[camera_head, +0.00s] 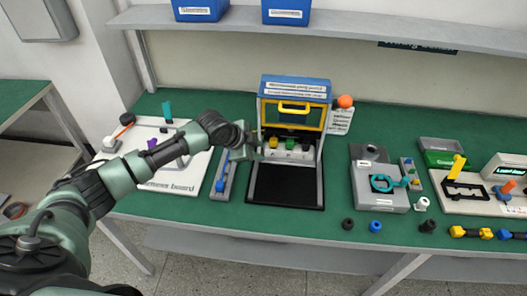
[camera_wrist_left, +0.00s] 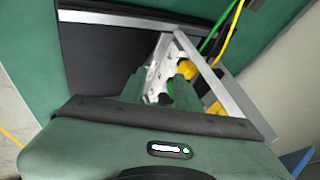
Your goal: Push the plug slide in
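The test station (camera_head: 296,88) stands mid-table, with a blue top, a yellow-framed front and a black base plate. Inside it a pale plug slide (camera_head: 286,155) carries yellow, green and dark plugs in a row. My left gripper (camera_head: 250,153) is at the slide's left end, low beside the station's left side. My right gripper is out of view.
A blue-handled fixture (camera_head: 222,180) and a white board (camera_head: 160,165) lie left of the station. A grey box (camera_head: 380,185) with a teal ring stands to the right. Small black and blue parts lie in front of it. The table between station and box is clear.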

